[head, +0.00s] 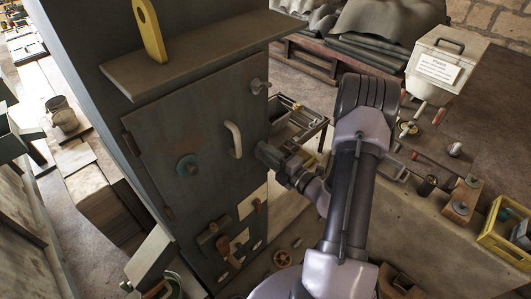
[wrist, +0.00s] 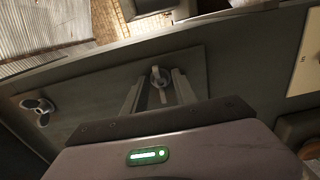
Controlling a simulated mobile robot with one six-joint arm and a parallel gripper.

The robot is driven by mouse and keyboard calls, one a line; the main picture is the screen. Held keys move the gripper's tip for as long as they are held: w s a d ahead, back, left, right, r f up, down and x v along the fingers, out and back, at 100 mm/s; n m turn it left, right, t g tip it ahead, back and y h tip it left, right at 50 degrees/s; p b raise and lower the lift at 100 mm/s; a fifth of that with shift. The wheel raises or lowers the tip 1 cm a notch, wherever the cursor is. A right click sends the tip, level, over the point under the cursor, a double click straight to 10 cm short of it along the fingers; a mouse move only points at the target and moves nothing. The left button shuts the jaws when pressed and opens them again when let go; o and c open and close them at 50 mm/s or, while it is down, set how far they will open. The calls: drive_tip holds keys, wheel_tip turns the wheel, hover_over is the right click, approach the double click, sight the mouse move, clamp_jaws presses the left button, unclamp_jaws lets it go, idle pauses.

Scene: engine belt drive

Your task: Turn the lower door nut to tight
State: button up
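The dark cabinet door (head: 192,135) is shut, with a pale handle (head: 234,140). One wing nut (head: 258,86) sits at its upper right edge; a two-lobed nut (wrist: 38,107), apparently the same one, shows at the left of the wrist view. The lower door nut (wrist: 159,76) is a light grey winged piece, seen between and just beyond the fingertips in the wrist view. My gripper (wrist: 158,86) is open, with a finger on each side of this nut and visible gaps. In the head view my gripper (head: 263,152) is at the door's right edge and hides the lower nut.
A shelf (head: 200,55) with a yellow part (head: 149,30) juts out above the door. A round teal-rimmed knob (head: 188,165) is on the door. Levers (head: 230,250) and pale plates sit below. A tool cart (head: 298,122) stands behind my gripper.

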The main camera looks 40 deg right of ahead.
drive_tip(key=shift+o, duration=0.4)
drive_tip(key=s+d, duration=0.2)
drive_tip(key=s, duration=1.5)
drive_tip(key=shift+s+d, duration=0.15)
drive_tip(key=shift+d, duration=0.05)
